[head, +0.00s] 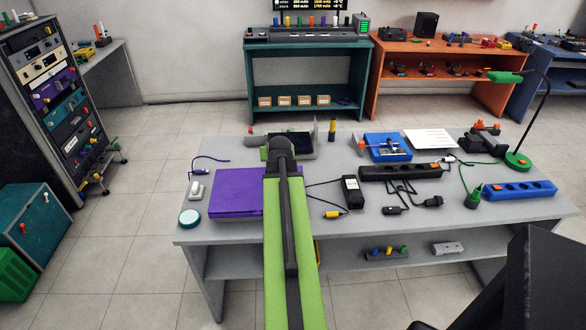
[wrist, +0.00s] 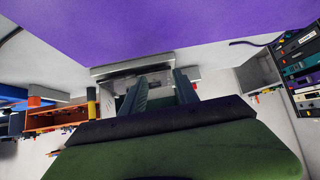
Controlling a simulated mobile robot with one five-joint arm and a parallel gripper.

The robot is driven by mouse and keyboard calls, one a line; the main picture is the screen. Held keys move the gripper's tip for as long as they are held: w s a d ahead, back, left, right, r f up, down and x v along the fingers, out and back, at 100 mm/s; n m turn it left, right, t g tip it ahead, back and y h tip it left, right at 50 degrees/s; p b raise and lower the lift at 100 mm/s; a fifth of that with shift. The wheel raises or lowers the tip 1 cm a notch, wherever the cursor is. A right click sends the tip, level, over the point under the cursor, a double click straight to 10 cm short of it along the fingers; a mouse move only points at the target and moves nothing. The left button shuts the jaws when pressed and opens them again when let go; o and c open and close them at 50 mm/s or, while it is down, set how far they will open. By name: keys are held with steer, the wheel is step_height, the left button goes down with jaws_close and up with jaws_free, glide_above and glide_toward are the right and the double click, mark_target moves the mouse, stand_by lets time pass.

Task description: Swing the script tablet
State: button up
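A dark flat panel in a grey frame (head: 306,153), which may be the script tablet, stands at the far edge of the grey table. My arm hides part of its front. In the wrist view a pale grey piece (wrist: 150,72) shows beyond the fingers; I cannot tell if it is the same thing. My gripper (wrist: 158,90) has its two fingers apart with nothing clearly between them. A purple flat case (head: 235,196) lies left of my arm and fills the top of the wrist view (wrist: 150,25).
The grey table (head: 400,215) also carries a black power strip (head: 400,172), a black adapter (head: 352,192), a blue device (head: 388,148), a green lamp (head: 518,160) and a blue strip (head: 520,190). Loose cables lie at the right. A teal round item (head: 189,218) sits at the left corner.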

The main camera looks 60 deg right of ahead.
steer(key=s+d+h, duration=0.1)
steer(key=s+d, duration=0.3)
steer(key=d, duration=0.1)
steer(key=shift+s+f+m+b, duration=0.15)
steer(key=shift+f+m+b, duration=0.05)
steer(key=shift+m+b, duration=0.2)
steer(key=b+x, duration=0.5)
steer(key=x, duration=0.3)
steer(key=shift+f, duration=0.1)
steer(key=shift+c, duration=1.2)
steer(key=shift+a, duration=0.1)
jaws_close()
steer(key=r+p, duration=0.5)
steer(key=shift+w+d, duration=0.3)
steer(key=shift+d, duration=0.1)
steer(key=shift+r, duration=0.1)
steer(key=r+p, duration=0.1)
steer(key=d+r+p, duration=0.1)
steer(key=w+r+p, duration=0.1)
steer(key=shift+d+r+p, duration=0.25)
steer(key=shift+r+p, duration=0.05)
steer(key=shift+p, duration=0.1)
steer(key=shift+o, duration=2.4)
jaws_free()
steer(key=shift+f, duration=0.2)
